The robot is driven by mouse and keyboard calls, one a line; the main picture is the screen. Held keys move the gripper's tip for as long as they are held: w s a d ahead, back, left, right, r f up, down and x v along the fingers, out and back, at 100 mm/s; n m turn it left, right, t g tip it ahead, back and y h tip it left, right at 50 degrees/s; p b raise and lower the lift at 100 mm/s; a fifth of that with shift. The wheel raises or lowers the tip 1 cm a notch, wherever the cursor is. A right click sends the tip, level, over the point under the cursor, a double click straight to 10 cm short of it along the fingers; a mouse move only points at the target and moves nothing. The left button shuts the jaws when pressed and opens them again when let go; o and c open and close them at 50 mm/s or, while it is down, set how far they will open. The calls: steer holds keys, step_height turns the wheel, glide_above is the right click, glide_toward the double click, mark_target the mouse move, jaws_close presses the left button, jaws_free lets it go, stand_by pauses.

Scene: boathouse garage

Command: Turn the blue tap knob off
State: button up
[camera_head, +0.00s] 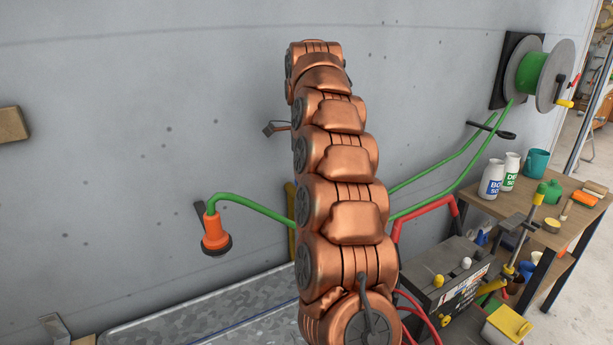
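I cannot make out a blue tap knob in this view. My copper-coloured arm rises through the middle of the picture and covers part of the wall behind it. My gripper is not visible; the arm's links hide whatever is at its end. A small dark piece on a thin copper-coloured stem (273,128) shows just left of the arm's upper part; I cannot tell what it is.
A galvanized trough (215,315) lies below. A green hose (250,205) runs from an orange nozzle (214,232) behind my arm towards a wall reel (550,75). A wooden bench (525,205) with bottles and a dark machine (450,290) stand right. The left wall is mostly bare.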

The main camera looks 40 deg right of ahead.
stand_by(0.4)
steer(key=o, duration=1.1)
